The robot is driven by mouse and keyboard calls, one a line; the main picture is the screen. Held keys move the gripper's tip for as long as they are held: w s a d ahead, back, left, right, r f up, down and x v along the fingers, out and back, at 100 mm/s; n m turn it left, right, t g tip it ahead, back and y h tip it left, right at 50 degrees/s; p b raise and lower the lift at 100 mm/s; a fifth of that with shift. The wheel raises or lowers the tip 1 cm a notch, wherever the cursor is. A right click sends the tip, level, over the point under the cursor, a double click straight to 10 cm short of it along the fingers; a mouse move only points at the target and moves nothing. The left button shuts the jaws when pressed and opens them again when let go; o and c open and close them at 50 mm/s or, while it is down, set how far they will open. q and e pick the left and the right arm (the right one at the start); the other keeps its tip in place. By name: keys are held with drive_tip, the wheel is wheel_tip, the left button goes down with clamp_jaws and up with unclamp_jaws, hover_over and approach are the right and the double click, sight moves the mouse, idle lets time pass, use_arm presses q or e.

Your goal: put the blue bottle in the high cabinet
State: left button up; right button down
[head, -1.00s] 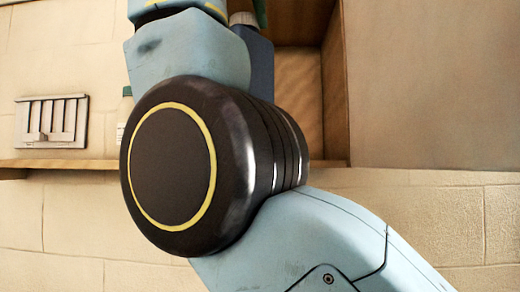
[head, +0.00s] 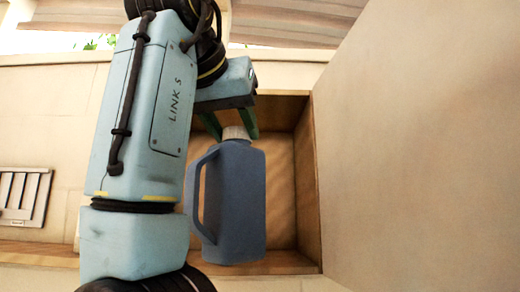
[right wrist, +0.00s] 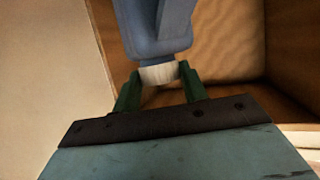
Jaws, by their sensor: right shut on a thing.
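The blue bottle (head: 240,205), with a side handle and a whitish cap, hangs upright in front of or inside the opening of the wooden cabinet (head: 308,180). How deep it is, I cannot tell. Its base shows close to the cabinet's floor board; contact is unclear. My right gripper (head: 234,124) comes from above, its green fingers shut on the cap. In the right wrist view the fingers (right wrist: 160,88) sit on both sides of the cap, and the bottle (right wrist: 155,25) extends away toward the picture's top. My left gripper is not in view.
A large beige panel (head: 420,150), apparently the cabinet's open door, fills the right side. A grey slatted grille (head: 22,196) is on the wall at left. The cabinet interior (right wrist: 225,40) beside the bottle looks empty where visible.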

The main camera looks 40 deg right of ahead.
drive_tip(key=shift+d+r, duration=0.1)
drive_tip(key=w+d+f+p, duration=0.1)
drive_tip(key=w+d+p, duration=0.3)
drive_tip(key=w+d, duration=0.4)
drive_tip(key=shift+d+f, duration=0.35)
drive_tip(key=shift+d, duration=2)
drive_tip(key=shift+s, duration=0.1)
drive_tip(key=c, duration=0.8)
unclamp_jaws()
drive_tip(key=shift+f, duration=0.15)
